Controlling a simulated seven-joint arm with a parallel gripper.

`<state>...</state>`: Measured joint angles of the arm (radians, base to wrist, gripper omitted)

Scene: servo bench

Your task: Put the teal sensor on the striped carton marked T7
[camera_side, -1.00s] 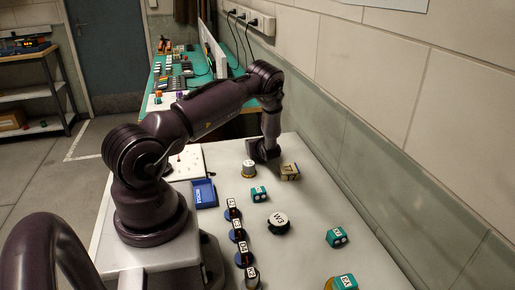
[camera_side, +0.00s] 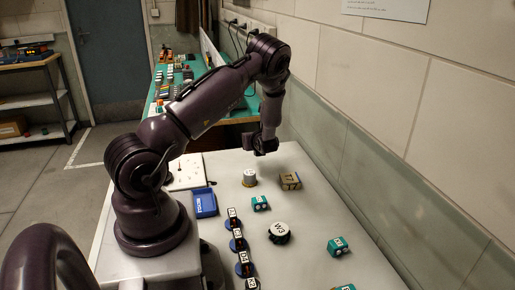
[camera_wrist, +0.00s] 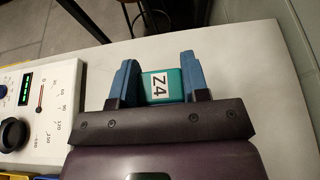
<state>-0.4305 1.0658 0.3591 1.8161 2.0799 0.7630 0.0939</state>
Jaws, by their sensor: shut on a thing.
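My gripper (camera_side: 265,149) is raised above the bench's far part, behind the grey cylinder and the carton. In the wrist view my gripper (camera_wrist: 160,68) is shut on a teal sensor (camera_wrist: 175,82) with a white label reading Z4, held between the blue finger pads. In the side view the held sensor cannot be made out. The carton marked T7 (camera_side: 290,181) is tan with dark bands. It stands on the bench to the right of and nearer than my gripper, apart from it, with its top bare.
A grey cylinder (camera_side: 249,177) stands left of the carton. Nearer are a teal block (camera_side: 260,203), a round W3 piece (camera_side: 279,232) and another teal block (camera_side: 338,246). Several small labelled parts on blue bases, a blue tray (camera_side: 204,203) and a dial panel (camera_wrist: 25,115) lie leftward.

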